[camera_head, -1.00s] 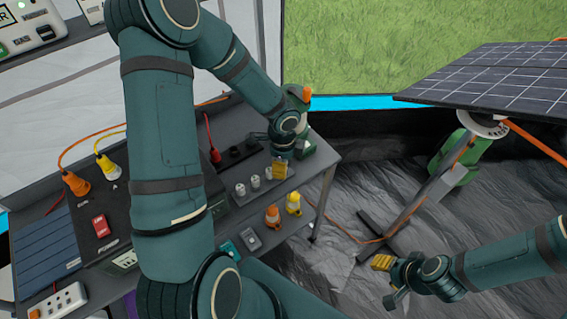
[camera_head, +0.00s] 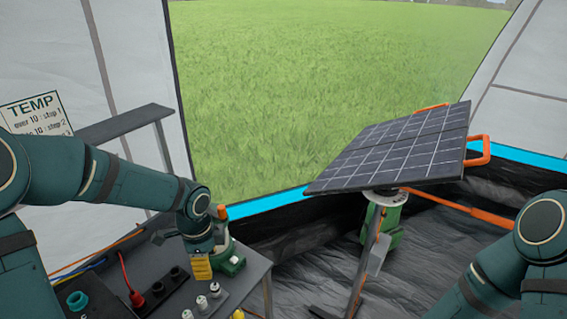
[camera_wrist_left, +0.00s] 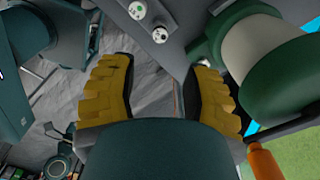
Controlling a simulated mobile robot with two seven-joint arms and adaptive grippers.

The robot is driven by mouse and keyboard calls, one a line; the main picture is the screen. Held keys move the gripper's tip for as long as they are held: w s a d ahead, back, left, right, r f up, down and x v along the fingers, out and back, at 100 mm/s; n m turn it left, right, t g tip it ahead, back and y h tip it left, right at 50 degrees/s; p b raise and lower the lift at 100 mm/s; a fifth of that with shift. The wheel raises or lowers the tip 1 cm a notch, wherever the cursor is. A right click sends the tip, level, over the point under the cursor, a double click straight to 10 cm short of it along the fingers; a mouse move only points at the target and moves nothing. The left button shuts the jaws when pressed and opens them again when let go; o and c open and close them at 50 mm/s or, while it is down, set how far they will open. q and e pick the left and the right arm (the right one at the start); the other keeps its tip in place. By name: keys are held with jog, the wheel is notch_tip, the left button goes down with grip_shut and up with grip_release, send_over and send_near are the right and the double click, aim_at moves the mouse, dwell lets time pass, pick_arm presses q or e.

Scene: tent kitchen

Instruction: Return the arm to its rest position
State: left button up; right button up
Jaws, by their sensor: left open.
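My left arm (camera_head: 120,185) comes in from the left in the head view and reaches over the grey table's far right corner. My left gripper (camera_head: 200,268) has yellow finger pads and points down there. In the left wrist view the left gripper (camera_wrist_left: 165,95) is open, its two yellow-padded fingers apart with nothing between them. A green and white device (camera_head: 230,258) stands close beside the gripper; it also shows in the wrist view (camera_wrist_left: 265,60), near the right finger. My right arm (camera_head: 520,262) shows at the lower right of the head view; its gripper is out of the head view.
The grey table (camera_head: 256,272) holds a black socket strip with a red plug (camera_head: 137,298) and several small white-topped knobs (camera_head: 215,289). A solar panel (camera_head: 395,150) stands on a green-based pole to the right. A TEMP sign (camera_head: 38,118) hangs at left. Dark floor lies between table and panel.

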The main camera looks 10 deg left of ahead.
pick_arm(q)
jog(key=s+d+f+n+h, duration=0.1)
jog(key=s+d+f+n, duration=0.2)
jog(key=d+f+n, duration=0.2)
jog(key=s+d+f+n+t+h, duration=0.1)
jog(key=s+d+f+n, duration=0.2)
jog(key=d+f+n, duration=0.3)
jog(key=s+d+f+n+h, duration=0.1)
jog(key=s+d+f+n, duration=0.2)
jog(key=d+f+n, duration=0.2)
notch_tip(320, 180, down, 4)
jog(key=shift+s+d+r+t+h, duration=0.3)
jog(key=shift+d+t, duration=0.1)
jog(key=shift+d, duration=0.4)
